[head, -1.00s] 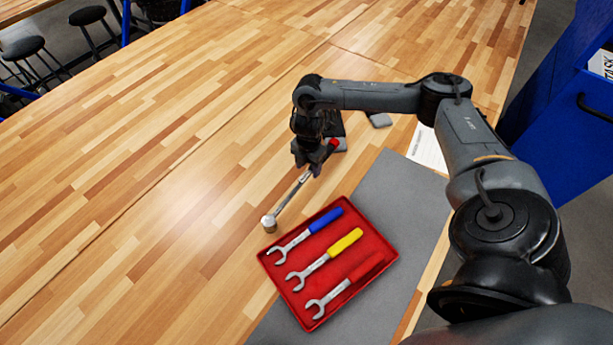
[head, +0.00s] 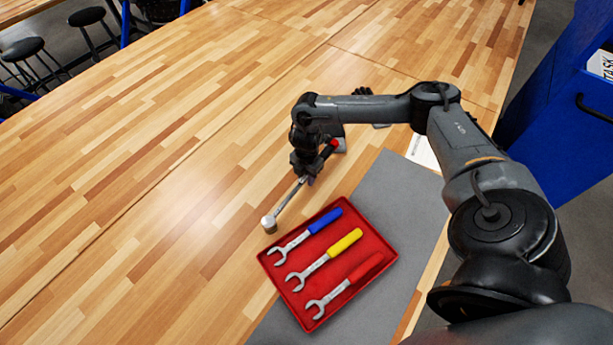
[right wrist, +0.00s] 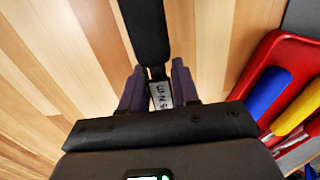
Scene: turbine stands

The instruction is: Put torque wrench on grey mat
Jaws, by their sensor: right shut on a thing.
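The torque wrench (head: 288,203) has a silver shaft, a round silver head and a dark handle with a red end. My right gripper (head: 309,180) is shut on it, just behind the red tray's far edge. In the right wrist view the wrench (right wrist: 160,94) lies between the two fingers of the gripper (right wrist: 159,88). The wrench slants, its head toward the lower left; I cannot tell whether it touches the table. The grey mat (head: 385,190) lies to the right of the wrench, partly under the tray. My left gripper is not in view.
A red tray (head: 379,268) with blue-, yellow- and red-handled wrenches covers much of the mat. A white paper (head: 422,152) lies near the mat's far end, partly behind my arm. A blue cabinet (head: 560,135) stands at the right. The wooden table (head: 150,190) is clear on the left.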

